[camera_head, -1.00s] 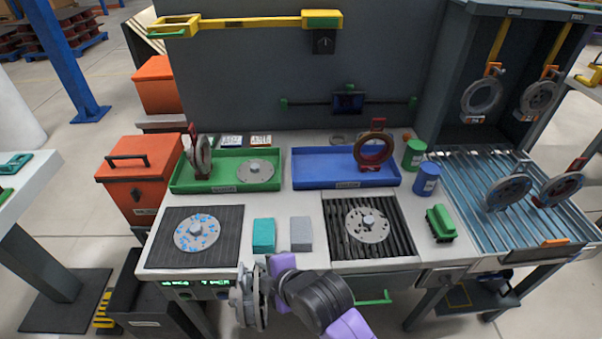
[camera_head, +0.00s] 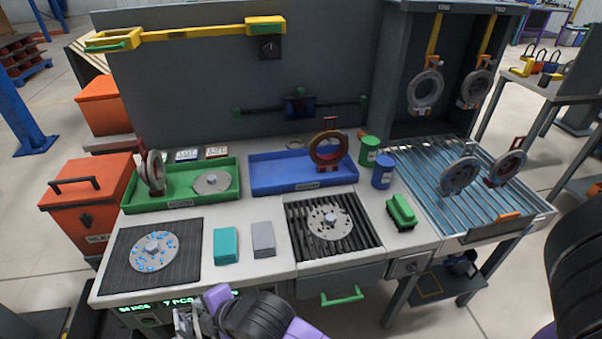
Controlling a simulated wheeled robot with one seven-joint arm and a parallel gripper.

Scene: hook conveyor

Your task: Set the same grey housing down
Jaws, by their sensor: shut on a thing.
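My gripper (camera_head: 190,322) is at the bottom edge of the head view, in front of the bench and low. It is shut on the grey housing (camera_head: 182,320), of which only a small grey metal part shows; the rest is cut off by the picture edge. The housing is apart from the bench top. A grey disc with blue spots (camera_head: 153,252) lies on the dark mat at the left. Another grey disc with holes (camera_head: 329,222) lies on the black ribbed grate (camera_head: 366,239).
A green tray (camera_head: 180,200) holds a housing and a disc; a blue tray (camera_head: 270,187) holds a dark red ring housing. Teal and grey blocks, two canisters and a green brush stand on the bench. Housings stand on the roller conveyor (camera_head: 440,195); two more hang on hooks.

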